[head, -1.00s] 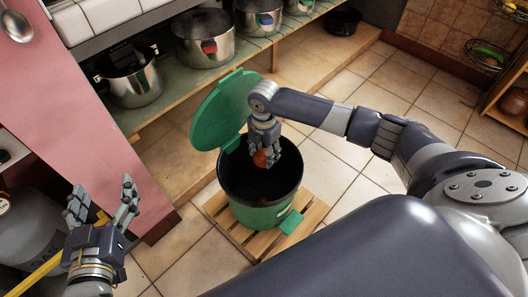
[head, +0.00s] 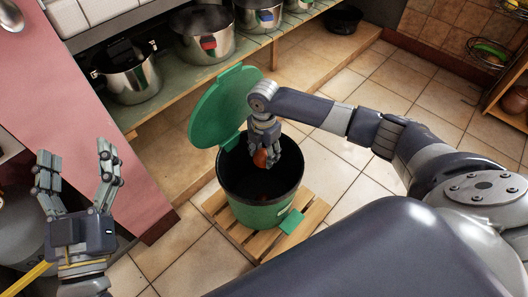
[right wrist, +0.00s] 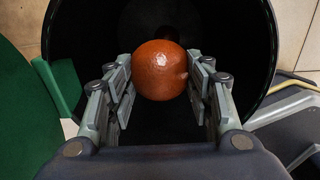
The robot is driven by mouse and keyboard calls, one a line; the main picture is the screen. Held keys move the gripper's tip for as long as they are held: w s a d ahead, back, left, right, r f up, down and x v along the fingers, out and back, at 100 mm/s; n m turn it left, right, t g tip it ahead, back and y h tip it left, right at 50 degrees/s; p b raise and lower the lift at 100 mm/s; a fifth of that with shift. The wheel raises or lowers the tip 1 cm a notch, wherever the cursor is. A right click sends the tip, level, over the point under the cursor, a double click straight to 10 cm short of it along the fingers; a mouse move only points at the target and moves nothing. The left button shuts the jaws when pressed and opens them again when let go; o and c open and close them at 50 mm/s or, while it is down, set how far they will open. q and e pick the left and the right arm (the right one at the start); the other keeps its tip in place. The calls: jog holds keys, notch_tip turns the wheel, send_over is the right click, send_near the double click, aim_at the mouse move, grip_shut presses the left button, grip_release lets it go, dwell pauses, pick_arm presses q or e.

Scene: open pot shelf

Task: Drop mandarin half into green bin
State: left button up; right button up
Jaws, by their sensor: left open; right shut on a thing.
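My right gripper (head: 266,153) is over the bin's mouth, pointing down, shut on the orange mandarin half (head: 261,158). In the right wrist view the mandarin half (right wrist: 160,70) sits between the fingers of the right gripper (right wrist: 159,92), above the bin's black interior (right wrist: 240,40). Its cut face does not show. My left gripper (head: 78,168) is open and empty at the left, apart from the bin.
The bin stands on a slatted wooden platform (head: 312,212) on a tiled floor. Behind it, a low shelf (head: 180,92) holds several steel pots (head: 133,83). A pink panel (head: 90,110) is at the left. Tiled floor (head: 345,165) is free right of the bin.

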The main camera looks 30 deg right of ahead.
aim_at(264, 153)
jog(key=o, duration=1.1)
notch_tip(264, 153, up, 12)
